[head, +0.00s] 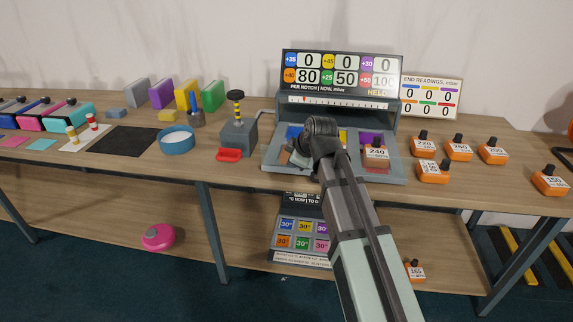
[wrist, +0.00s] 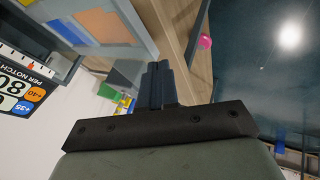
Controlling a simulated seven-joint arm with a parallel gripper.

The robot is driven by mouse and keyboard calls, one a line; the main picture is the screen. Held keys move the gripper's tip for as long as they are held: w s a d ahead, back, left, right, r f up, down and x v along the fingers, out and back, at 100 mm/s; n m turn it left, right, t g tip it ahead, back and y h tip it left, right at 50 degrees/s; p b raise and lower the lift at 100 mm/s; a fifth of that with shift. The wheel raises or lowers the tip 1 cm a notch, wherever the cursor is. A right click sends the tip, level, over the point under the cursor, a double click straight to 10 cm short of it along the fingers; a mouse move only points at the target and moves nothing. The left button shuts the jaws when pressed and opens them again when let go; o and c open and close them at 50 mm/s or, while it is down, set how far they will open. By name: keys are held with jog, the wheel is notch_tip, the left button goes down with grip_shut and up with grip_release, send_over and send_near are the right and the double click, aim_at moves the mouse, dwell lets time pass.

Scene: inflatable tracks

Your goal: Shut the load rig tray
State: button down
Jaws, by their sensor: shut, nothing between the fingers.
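The load rig tray (head: 397,172) is a grey tray with coloured cells. It sticks out toward me from under the rig housing (head: 385,118), so it stands open. An orange weight marked 240 (head: 376,157) sits on its right side. My arm crosses in front of the tray's middle and hides part of it. In the wrist view my gripper (wrist: 157,72) is shut and empty. The tray's corner with a blue and an orange cell (wrist: 104,25) shows to its upper left, apart from the fingers in the picture. In the head view the fingertips are hard to make out.
Several orange weights (head: 459,148) stand right of the tray, one close to its edge. A grey pump box with a red pedal (head: 229,155) stands at its left. A display board (head: 342,70) rises behind. A lower shelf (head: 200,237) holds a pink object (head: 158,237).

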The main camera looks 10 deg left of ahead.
jog(key=x, duration=0.3)
jog(key=w+x, duration=0.1)
jog(key=x, duration=0.3)
jog(key=r+x, duration=0.1)
jog(key=x, duration=0.3)
jog(key=shift+w, duration=0.4)
jog(key=shift+w+d, duration=0.1)
jog(key=shift+w, duration=0.7)
jog(key=shift+w, duration=0.15)
send_near(295, 124)
jog(key=x, duration=0.5)
jog(key=shift+f, duration=0.1)
jog(key=shift+w, duration=0.4)
